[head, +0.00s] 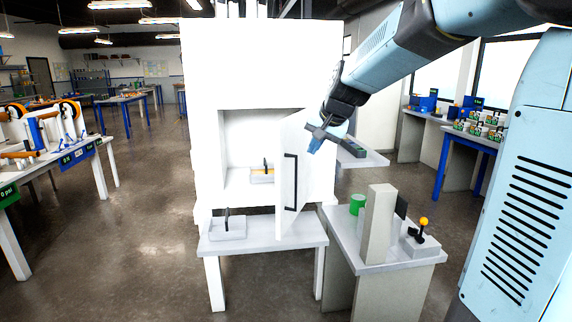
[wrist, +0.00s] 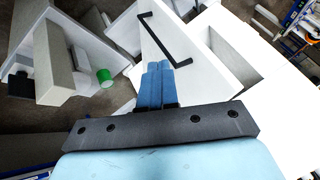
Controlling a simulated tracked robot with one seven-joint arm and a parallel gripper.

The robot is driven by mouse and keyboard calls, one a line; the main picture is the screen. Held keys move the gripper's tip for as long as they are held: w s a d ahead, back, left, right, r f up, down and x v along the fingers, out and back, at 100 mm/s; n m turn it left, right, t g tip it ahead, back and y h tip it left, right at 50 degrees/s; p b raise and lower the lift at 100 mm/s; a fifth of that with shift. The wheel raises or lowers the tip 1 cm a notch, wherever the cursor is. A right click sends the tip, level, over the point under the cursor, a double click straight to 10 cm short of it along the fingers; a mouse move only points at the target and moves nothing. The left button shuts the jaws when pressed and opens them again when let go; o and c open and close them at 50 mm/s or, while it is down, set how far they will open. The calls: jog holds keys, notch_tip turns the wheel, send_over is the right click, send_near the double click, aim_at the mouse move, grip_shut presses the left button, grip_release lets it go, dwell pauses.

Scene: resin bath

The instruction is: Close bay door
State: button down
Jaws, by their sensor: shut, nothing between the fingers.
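The bay door (head: 301,207) is a white panel with a long black handle (head: 290,183). It stands ajar, swung out from the white cabinet (head: 262,65), so the bay opening (head: 240,140) is uncovered on its left. My gripper (head: 314,147) is shut and empty, by the upper right part of the door. In the wrist view its blue fingers (wrist: 162,85) are together and point toward the door (wrist: 190,32), below the black handle (wrist: 163,42). I cannot tell whether the fingertips touch the door.
A tray with a yellow item (head: 262,175) sits inside the bay. A low white table (head: 290,235) with a shallow tray (head: 228,232) stands in front. At right, a bench (head: 345,240) holds a green cylinder (head: 357,203), a grey upright block (head: 379,225) and a yellow-knobbed joystick (head: 424,223).

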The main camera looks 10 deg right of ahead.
jog(key=w, duration=0.3)
send_near(281, 171)
jog(key=shift+m, duration=0.3)
jog(key=shift+d+x, duration=0.1)
jog(key=shift+x, duration=1.2)
jog(key=shift+d+x, duration=0.15)
jog(key=shift+x, duration=1.15)
jog(key=shift+w+a, duration=0.1)
